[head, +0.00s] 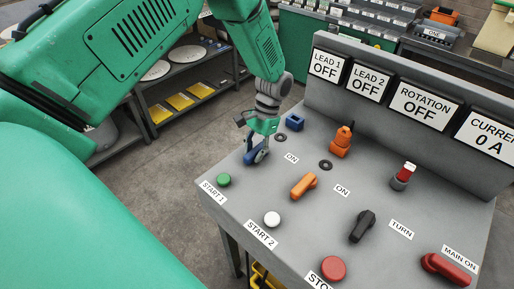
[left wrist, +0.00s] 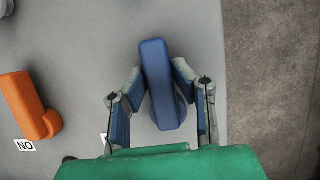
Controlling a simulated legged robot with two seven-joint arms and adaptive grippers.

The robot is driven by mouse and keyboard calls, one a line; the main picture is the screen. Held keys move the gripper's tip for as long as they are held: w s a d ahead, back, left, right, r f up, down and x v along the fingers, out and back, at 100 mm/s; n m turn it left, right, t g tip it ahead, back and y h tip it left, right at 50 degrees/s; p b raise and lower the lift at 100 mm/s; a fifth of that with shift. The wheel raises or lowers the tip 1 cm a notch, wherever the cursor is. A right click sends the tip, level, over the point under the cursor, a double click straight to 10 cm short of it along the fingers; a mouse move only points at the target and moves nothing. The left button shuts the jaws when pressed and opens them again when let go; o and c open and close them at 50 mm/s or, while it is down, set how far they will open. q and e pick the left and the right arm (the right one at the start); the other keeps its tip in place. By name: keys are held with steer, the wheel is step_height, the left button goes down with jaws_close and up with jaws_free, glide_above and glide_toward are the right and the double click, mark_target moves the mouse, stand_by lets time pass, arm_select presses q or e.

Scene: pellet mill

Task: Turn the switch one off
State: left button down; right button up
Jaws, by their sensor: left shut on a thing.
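A blue rotary switch (head: 249,158) sits at the left end of the grey control panel, near an ON label (head: 291,158). In the left wrist view its long blue handle (left wrist: 160,84) points nearly straight up the picture, tilted slightly. My left gripper (head: 260,151) comes down on it from above; in the left wrist view its two fingers (left wrist: 160,88) close on the handle from both sides. In the head view the gripper partly hides the switch. The display above reads LEAD 1 OFF (head: 327,66). My right gripper is not in view.
An orange switch (head: 304,186) is to the right, with a black switch (head: 362,226) and red switch (head: 445,269) beyond. A green button (head: 224,180), white button (head: 272,219) and red button (head: 333,268) line the front. A blue socket (head: 295,122) stands behind.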

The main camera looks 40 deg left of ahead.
mark_target(261, 144)
arm_select(q)
steer(key=shift+s+a+m, duration=0.15)
steer(key=shift+s+m, duration=0.15)
steer(key=shift+s, duration=0.1)
steer(key=c, duration=1.4)
jaws_free()
steer(key=shift+o, duration=0.2)
steer(key=shift+s+r, duration=0.15)
steer(key=shift+s, duration=0.1)
steer(key=shift+w+r, duration=0.15)
steer(key=shift+w, duration=0.3)
steer(key=v, duration=1.1)
steer(key=shift+s+r, duration=0.15)
steer(key=shift+r, duration=0.1)
